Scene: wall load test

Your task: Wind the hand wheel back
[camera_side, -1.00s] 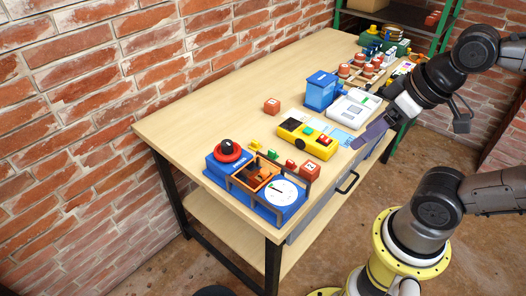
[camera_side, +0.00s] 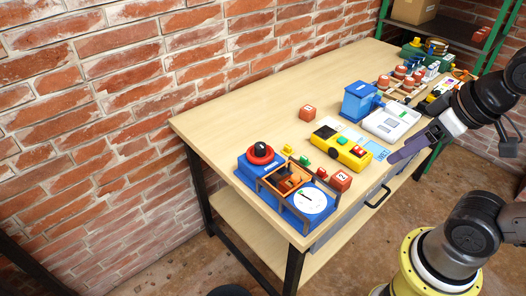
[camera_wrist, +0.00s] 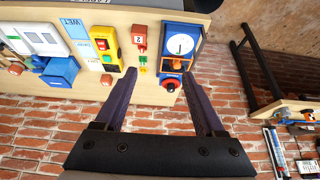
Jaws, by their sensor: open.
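The hand wheel (camera_side: 260,154) is a red ring with a dark round knob, on the back left of a blue device (camera_side: 250,180) at the near end of the table. The device also carries a white round dial (camera_side: 309,200) and an orange open frame (camera_side: 285,180). My gripper (camera_side: 396,157) is open and empty beyond the table's right edge, well apart from the wheel. In the wrist view, my open purple fingers (camera_wrist: 158,76) point toward the table, and the red wheel (camera_wrist: 170,86) shows small between them, farther off. The dial (camera_wrist: 180,44) shows above it.
A yellow box with buttons (camera_side: 342,148), a red numbered block (camera_side: 341,180) and small red, green and yellow pieces stand beside the device. A blue box (camera_side: 359,101) and white tray (camera_side: 392,121) are farther back. The left part of the tabletop (camera_side: 240,115) is clear.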

